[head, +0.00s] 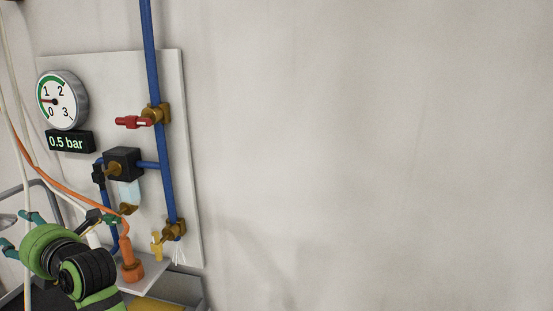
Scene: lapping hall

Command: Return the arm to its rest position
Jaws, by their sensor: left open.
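My left gripper (20,232) is at the lower left edge of the head view. Its two teal fingers are apart, with nothing seen between them. My green and black wrist partly hides the gripper body. The gripper is in front of the lower left of the wall panel. No contact with the fittings can be made out. My right gripper is not in view.
A pale panel (120,70) carries a round gauge (62,100), a "0.5 bar" display (69,141), a blue pipe (154,60) and a red-handled valve (133,121). An orange hose (55,181) passes near my wrist. Bare wall (380,150) fills the right.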

